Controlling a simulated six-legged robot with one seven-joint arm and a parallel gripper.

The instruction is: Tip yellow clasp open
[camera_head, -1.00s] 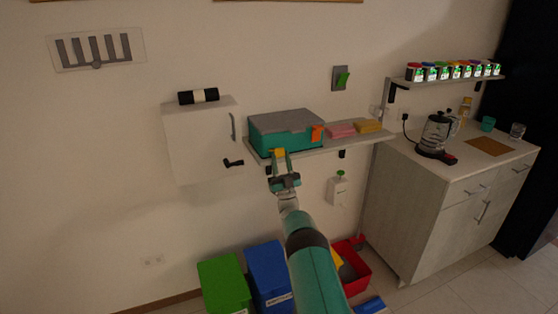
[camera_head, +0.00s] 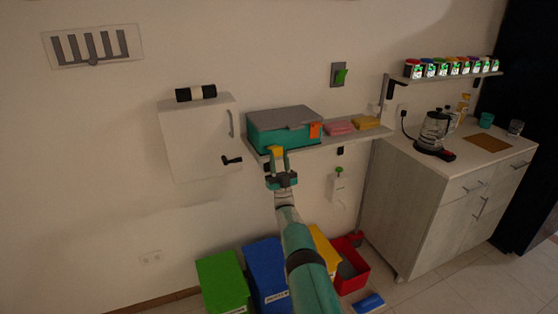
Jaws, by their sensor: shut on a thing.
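A teal box with a grey lid (camera_head: 286,118) stands on the wall shelf, its lid down. An orange clasp (camera_head: 315,130) is on the right of its front. The yellow clasp (camera_head: 275,150) is on the left of the front, right at my gripper's tips. My gripper (camera_head: 277,157) reaches up from below and is shut on the yellow clasp. The fingers partly cover the clasp, so I cannot tell how far it is tipped.
Pink (camera_head: 339,128) and yellow (camera_head: 366,122) sponge-like blocks lie to the right on the shelf (camera_head: 350,136). A white cabinet (camera_head: 195,140) hangs to the left. Green (camera_head: 222,283), blue and yellow bins and a red crate stand below. A counter with a coffee pot (camera_head: 433,130) is at right.

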